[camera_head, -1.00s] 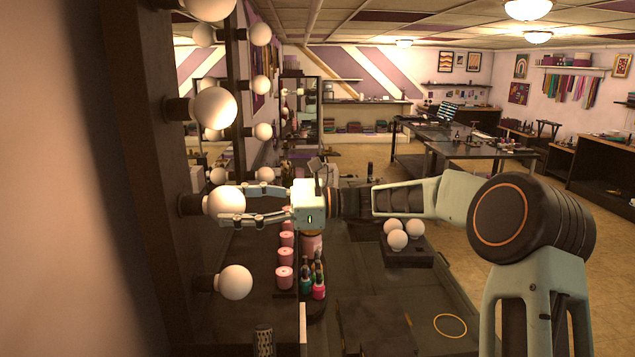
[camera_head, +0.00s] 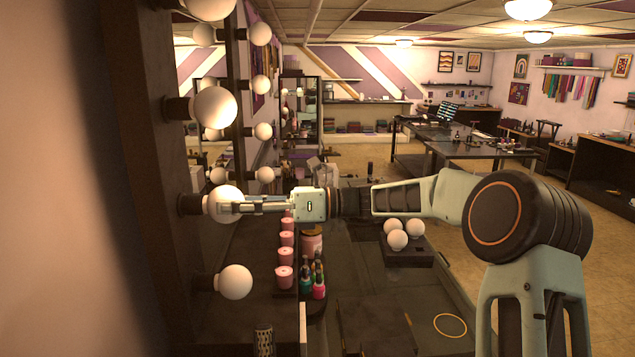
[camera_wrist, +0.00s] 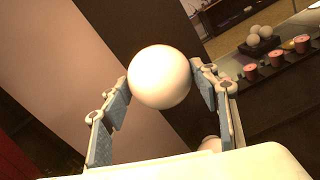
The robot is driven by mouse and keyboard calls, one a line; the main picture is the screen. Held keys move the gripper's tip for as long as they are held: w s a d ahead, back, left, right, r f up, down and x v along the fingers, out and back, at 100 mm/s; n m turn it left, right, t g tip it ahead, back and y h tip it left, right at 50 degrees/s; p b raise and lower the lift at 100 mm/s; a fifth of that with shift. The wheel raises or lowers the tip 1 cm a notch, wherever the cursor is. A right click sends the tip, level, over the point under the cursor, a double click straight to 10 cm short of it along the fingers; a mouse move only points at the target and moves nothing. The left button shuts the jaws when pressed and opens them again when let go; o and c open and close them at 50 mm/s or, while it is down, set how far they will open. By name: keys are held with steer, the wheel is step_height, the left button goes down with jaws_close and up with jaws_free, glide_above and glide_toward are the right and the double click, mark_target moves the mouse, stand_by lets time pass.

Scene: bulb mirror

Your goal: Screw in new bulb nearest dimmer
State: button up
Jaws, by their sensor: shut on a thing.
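My gripper (camera_head: 228,207) is shut on a round white bulb (camera_head: 222,192) at the mirror's dark frame. The bulb's base end meets a dark socket (camera_head: 188,205) on the frame; how deep it sits is hidden. In the wrist view the bulb (camera_wrist: 160,77) lies between the two finger pads, one on each side. Above it on the frame is another bulb (camera_head: 214,107), and below it one more (camera_head: 236,282). I cannot make out a dimmer.
Spare white bulbs (camera_head: 397,239) sit in a dark holder (camera_head: 430,257) on the counter. Pink candles (camera_head: 285,277) and small bottles (camera_head: 318,288) stand near the mirror below my gripper. The counter front (camera_head: 385,290) is mostly clear.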

stand_by(0.3)
steer(key=m, duration=0.5)
steer(key=o, duration=1)
steer(key=shift+f+n+b, duration=0.1)
steer(key=shift+n+b, duration=1.6)
steer(key=shift+n, duration=0.7)
